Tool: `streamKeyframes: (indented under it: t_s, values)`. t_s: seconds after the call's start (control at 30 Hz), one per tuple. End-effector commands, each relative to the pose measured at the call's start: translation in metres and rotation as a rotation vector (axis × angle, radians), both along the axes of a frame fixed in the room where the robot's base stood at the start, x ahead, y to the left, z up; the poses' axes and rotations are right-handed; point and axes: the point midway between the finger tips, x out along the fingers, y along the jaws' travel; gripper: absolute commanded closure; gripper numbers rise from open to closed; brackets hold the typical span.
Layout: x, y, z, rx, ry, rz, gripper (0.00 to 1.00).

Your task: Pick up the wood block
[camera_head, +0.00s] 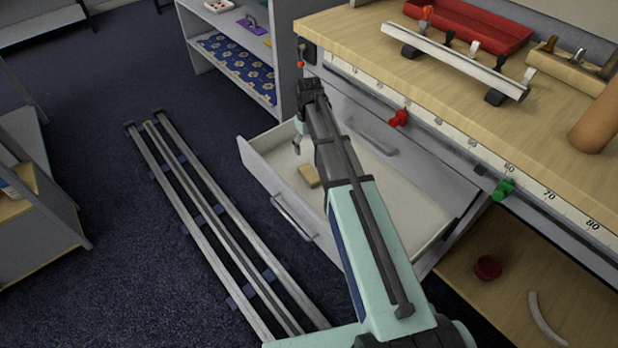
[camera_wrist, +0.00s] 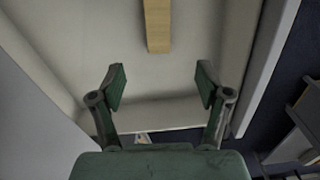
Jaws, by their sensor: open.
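The wood block (camera_head: 309,176) is a small tan piece lying on the pale floor of the open drawer (camera_head: 262,160). In the wrist view the block (camera_wrist: 157,26) shows at the top centre, its long side running up and out of the frame. My gripper (camera_wrist: 161,82) is open and empty there, its two green fingers spread apart below the near end of the block. The block is ahead of the fingertips, not between them. In the head view my gripper (camera_head: 298,142) is small, above the drawer's far left part, partly hidden by my arm.
The drawer's walls surround the block, and the workbench (camera_head: 400,65) stands over the drawer's right side. A red tray (camera_head: 480,28) and a metal bar (camera_head: 455,60) lie on the bench. Metal rails (camera_head: 205,220) lie on the carpet at left. A grey shelf (camera_head: 235,50) stands behind.

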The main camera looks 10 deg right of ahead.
Motion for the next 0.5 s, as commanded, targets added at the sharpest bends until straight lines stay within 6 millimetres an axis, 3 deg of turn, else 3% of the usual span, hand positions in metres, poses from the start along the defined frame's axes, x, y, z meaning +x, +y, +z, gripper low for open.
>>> streamKeyframes:
  t_s: [0.3, 0.5]
  values:
    - [0.000, 0.000, -0.065, 0.000, 0.002, 0.000, 0.24]
    - [0.000, 0.000, -0.087, 0.000, 0.001, 0.000, 0.24]
